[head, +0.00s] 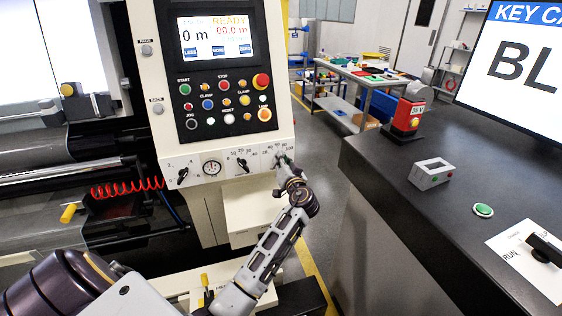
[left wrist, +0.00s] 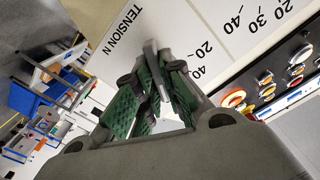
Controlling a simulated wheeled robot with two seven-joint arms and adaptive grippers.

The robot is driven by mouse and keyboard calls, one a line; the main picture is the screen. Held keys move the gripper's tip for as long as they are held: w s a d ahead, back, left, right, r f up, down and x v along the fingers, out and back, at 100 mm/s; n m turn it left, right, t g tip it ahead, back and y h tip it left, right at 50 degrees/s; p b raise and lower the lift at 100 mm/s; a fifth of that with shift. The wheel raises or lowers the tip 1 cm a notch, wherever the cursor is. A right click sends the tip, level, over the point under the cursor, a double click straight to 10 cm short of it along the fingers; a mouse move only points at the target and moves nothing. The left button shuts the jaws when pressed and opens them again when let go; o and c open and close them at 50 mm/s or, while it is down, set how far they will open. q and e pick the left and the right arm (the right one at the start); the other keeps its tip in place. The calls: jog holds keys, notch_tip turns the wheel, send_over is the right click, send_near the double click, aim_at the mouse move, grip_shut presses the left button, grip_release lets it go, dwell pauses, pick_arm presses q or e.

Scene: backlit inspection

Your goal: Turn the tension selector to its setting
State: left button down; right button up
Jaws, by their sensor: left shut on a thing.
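The tension selector is a small dark knob at the right end of the lower strip on the cream control panel. In the head view my left gripper (head: 284,162) is at it and hides most of it. In the left wrist view the grey selector knob (left wrist: 151,56) stands between the green-padded fingers of my left gripper (left wrist: 152,82), which are shut on it. The "TENSION N" label (left wrist: 122,33) and the numbers 20 and 40 show around it. I cannot read which mark the pointer faces. My right gripper is not in view.
Buttons and a lit screen (head: 214,42) are above. A dark counter (head: 440,215) with a grey box (head: 431,173) stands at right, across an open floor gap.

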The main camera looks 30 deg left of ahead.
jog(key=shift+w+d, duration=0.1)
pick_arm(q)
jog(key=c, duration=1.5)
grip_release()
jog(key=shift+c, duration=0.2)
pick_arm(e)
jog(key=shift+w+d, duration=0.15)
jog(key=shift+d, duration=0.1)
pick_arm(q)
jog(key=v, duration=0.7)
jog(key=shift+d, duration=0.25)
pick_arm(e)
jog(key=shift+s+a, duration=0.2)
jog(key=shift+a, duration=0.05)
pick_arm(q)
jog(key=shift+s, duration=0.1)
